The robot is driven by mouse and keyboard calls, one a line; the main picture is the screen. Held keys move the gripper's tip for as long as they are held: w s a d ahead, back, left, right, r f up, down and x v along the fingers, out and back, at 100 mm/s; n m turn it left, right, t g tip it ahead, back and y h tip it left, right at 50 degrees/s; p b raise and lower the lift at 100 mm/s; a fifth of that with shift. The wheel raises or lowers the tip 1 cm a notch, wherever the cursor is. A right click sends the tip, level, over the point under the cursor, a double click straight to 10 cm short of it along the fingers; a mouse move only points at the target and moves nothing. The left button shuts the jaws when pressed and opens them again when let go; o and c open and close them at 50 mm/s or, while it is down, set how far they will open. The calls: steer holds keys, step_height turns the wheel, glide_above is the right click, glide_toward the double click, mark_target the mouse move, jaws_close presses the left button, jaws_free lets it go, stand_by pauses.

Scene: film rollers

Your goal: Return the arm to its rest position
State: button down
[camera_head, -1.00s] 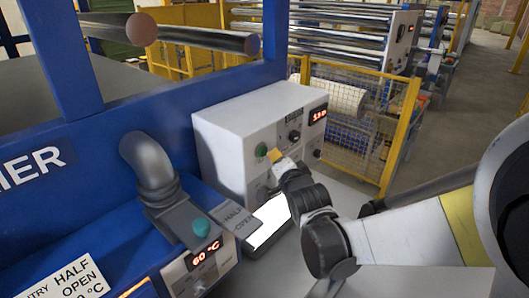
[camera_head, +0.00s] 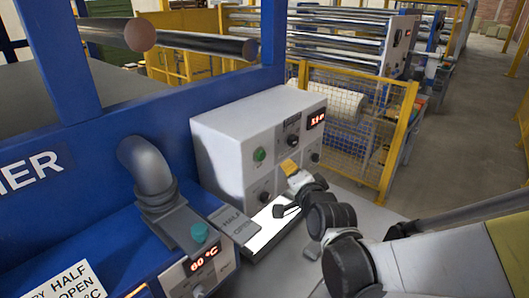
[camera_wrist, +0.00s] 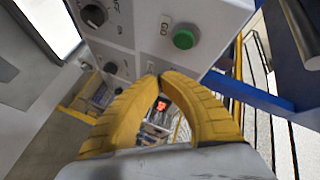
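My arm (camera_head: 345,245) reaches in from the lower right in the head view. My gripper (camera_head: 289,167) is at its end, in front of the white control box (camera_head: 225,135) and apart from it. In the wrist view the two yellow fingers of my gripper (camera_wrist: 158,77) curve together and their tips meet, with nothing held between them. The box's green button (camera_head: 260,155) is a little left of my gripper in the head view. It also shows beyond the fingertips in the wrist view, as a green button (camera_wrist: 184,38) on the white panel.
A blue machine frame (camera_head: 90,150) stands on the left, with a grey elbow pipe (camera_head: 148,170) and a small temperature controller (camera_head: 205,265). A bright white panel (camera_head: 270,225) lies below my gripper. A yellow mesh fence (camera_head: 345,115) stands behind. Open floor (camera_head: 460,120) is at the right.

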stand_by(0.4)
steer(key=s+d+f+n+g+h+b, duration=0.1)
steer(key=s+d+f+n+g+b, duration=0.1)
steer(key=s+d+f+b, duration=0.3)
steer(key=s+d+f+n+g+h+b, duration=0.1)
steer(key=s+d+f+n+g+b, duration=0.2)
steer(key=s+f+b, duration=0.4)
steer(key=s+d+f+n+g+h+b, duration=0.2)
steer(key=s+d+f+b, duration=0.5)
steer(key=s+f, duration=0.4)
steer(key=s+d+n+g, duration=0.1)
steer(key=s+n, duration=0.1)
steer(key=s, duration=0.1)
steer(key=shift+s, duration=0.35)
steer(key=shift+f, duration=0.15)
stand_by(4.5)
